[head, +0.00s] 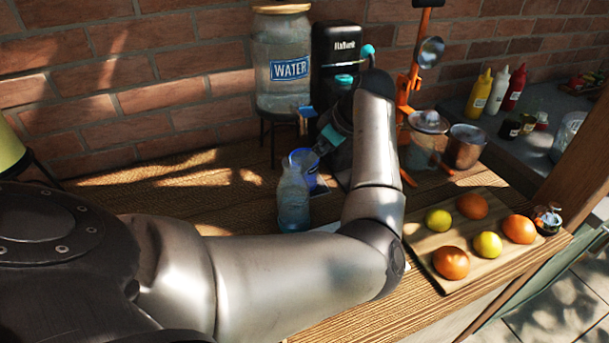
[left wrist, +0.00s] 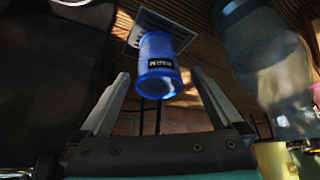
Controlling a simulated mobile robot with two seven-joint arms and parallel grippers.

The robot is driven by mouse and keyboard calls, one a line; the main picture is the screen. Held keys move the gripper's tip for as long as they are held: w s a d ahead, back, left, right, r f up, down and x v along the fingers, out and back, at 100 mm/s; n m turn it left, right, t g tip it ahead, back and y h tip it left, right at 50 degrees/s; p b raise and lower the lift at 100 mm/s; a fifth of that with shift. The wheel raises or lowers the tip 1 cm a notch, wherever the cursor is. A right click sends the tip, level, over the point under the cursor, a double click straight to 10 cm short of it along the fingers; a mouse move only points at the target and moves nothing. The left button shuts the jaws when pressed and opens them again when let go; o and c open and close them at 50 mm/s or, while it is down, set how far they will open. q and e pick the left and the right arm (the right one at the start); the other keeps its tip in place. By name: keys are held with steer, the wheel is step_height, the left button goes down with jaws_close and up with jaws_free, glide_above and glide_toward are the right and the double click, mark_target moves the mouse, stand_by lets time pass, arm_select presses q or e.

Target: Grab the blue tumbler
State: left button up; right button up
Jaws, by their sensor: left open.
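The blue tumbler (head: 307,180) stands on the wooden table, partly hidden behind a clear bottle in the head view. In the left wrist view the tumbler (left wrist: 158,66) shows a dark label and appears upside down, by a patterned square mat (left wrist: 140,40). My left gripper (head: 317,150) is just above and to the right of the tumbler. In the wrist view its fingers (left wrist: 160,77) are spread, with the tumbler in line with the gap and clear space visible on both sides. I cannot tell exactly how deep it sits. My right gripper is not in view.
The clear bottle (head: 293,203) stands close in front of the tumbler. A water dispenser (head: 283,72) and a black machine (head: 332,52) stand behind. A cutting board (head: 455,278) with fruit, a glass jar (head: 425,140) and a copper pot (head: 464,148) are to the right.

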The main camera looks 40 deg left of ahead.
arm_select(q)
steer(key=shift+b+x, duration=0.45)
steer(key=shift+x, duration=2.3)
steer(key=shift+w+d+f, duration=0.1)
steer(key=shift+w+d, duration=0.05)
steer(key=shift+d, duration=0.05)
steer(key=shift+c, duration=0.2)
steer(key=c, duration=1.5)
